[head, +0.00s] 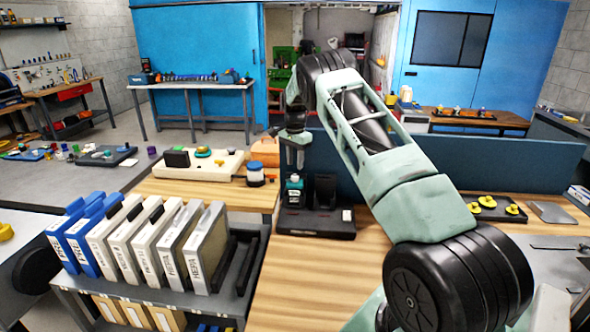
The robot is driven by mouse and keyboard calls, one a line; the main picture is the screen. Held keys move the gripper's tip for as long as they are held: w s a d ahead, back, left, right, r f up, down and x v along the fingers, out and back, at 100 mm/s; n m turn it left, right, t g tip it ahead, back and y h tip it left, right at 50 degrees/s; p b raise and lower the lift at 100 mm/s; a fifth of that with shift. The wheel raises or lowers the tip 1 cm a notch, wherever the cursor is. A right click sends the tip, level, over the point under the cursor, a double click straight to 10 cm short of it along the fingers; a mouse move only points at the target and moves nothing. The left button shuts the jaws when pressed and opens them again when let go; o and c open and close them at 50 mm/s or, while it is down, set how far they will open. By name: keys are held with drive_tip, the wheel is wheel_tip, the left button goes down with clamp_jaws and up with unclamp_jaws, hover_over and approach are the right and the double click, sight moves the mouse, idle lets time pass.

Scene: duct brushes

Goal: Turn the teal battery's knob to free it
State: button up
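The teal battery (294,191) stands upright in the left bay of a black dock (317,222) on the wooden table, with a light label on its front. My gripper (295,168) points straight down right over the battery's top. Its fingers are small and dark here, and I cannot tell whether they touch the battery or are open or shut. The knob cannot be made out; the battery's top is partly hidden by the gripper. A black upright part (325,191) of the dock stands to the right of the battery.
A jar with a blue lid (256,174) and a cream board with knobs (190,163) lie left of the dock. A blue partition (440,165) runs behind. Upright filters (150,240) fill a cart at front left. A tray with yellow knobs (494,208) is at right.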

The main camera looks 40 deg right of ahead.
sight(295, 175)
drive_tip(key=shift+f+p, duration=0.6)
drive_tip(key=shift+f, duration=1.95)
drive_tip(key=c, duration=0.7)
drive_tip(key=shift+f+n+b, duration=0.15)
drive_tip(key=shift+n+b, duration=0.15)
drive_tip(key=shift+b, duration=0.2)
drive_tip(key=o, duration=0.7)
drive_tip(key=shift+r, duration=0.25)
